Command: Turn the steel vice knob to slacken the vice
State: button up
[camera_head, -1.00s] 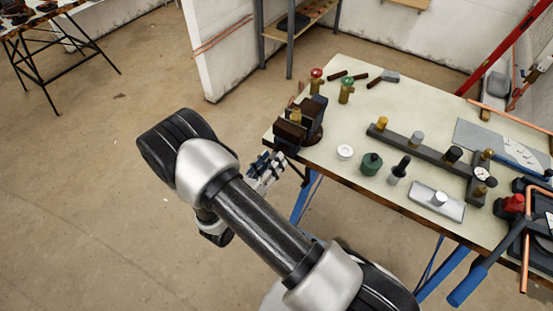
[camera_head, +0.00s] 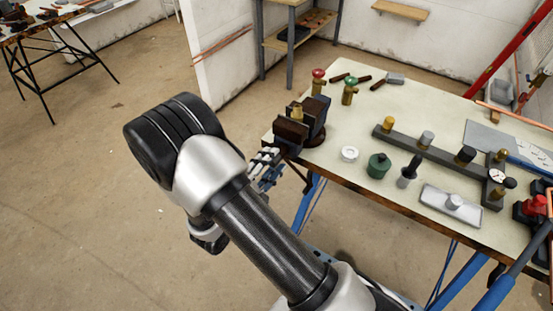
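The dark vice (camera_head: 314,119) with brown jaw faces stands at the left corner of the workbench. A small brass-coloured piece (camera_head: 297,113) shows between its jaws. My gripper (camera_head: 267,164) is just below and left of the vice's front jaw, off the bench edge, with its fingers pointing up toward the vice. The steel vice knob cannot be made out; the gripper and the vice body may cover it. At this size I cannot tell whether the fingers are open or shut, or whether they touch anything.
The workbench (camera_head: 400,213) holds a red-topped valve (camera_head: 318,82), a green-topped valve (camera_head: 350,90), a white disc (camera_head: 349,153), a green pot (camera_head: 378,165) and a dark bar with several knobs (camera_head: 437,153). Blue bench legs (camera_head: 307,200) stand near my arm.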

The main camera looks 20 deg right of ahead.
jog(key=m, duration=0.3)
jog(key=shift+a, duration=0.1)
dwell(0.3)
jog(key=shift+c, duration=0.2)
grip_shut()
dwell(0.4)
